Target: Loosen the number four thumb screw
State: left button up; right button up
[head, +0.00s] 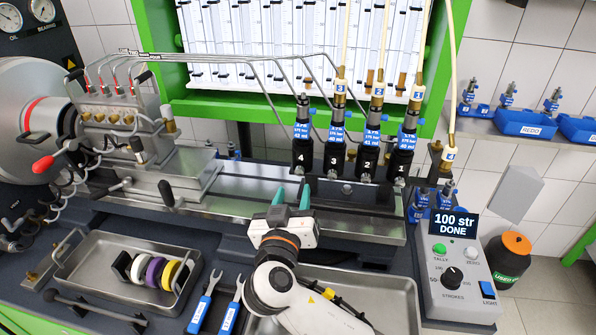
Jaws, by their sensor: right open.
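Four-numbered black holder (303,156) is the leftmost in a row of numbered injector holders above the bench rail. A small silver screw (301,178) shows just under its lower edge, partly in shadow. My right gripper (292,196) reaches up from the lower right, its two teal fingertips spread apart with nothing between them. The fingertips are below the number four holder and in front of the rail, one to each side of the line under the screw. They appear apart from the screw; the exact depth is hard to judge. My left gripper is not in view.
Holders three (334,160), two (367,163) and one (400,166) stand close to the right. Metal pipes (262,85) run down to the injectors. A control box (458,270) reads "100 str DONE". Trays and wrenches (205,302) lie in front.

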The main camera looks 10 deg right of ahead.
aim_at(299, 174)
jog(key=p+x, duration=0.1)
jog(key=x, duration=0.4)
jog(key=shift+w+d, duration=0.15)
jog(key=shift+w, duration=0.25)
jog(key=shift+w+d+f+p, duration=0.15)
jog(key=shift+w+p, duration=0.15)
jog(key=shift+w, duration=0.15)
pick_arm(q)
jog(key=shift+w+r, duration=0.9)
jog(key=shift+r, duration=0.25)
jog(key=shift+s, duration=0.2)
pick_arm(e)
grip_shut()
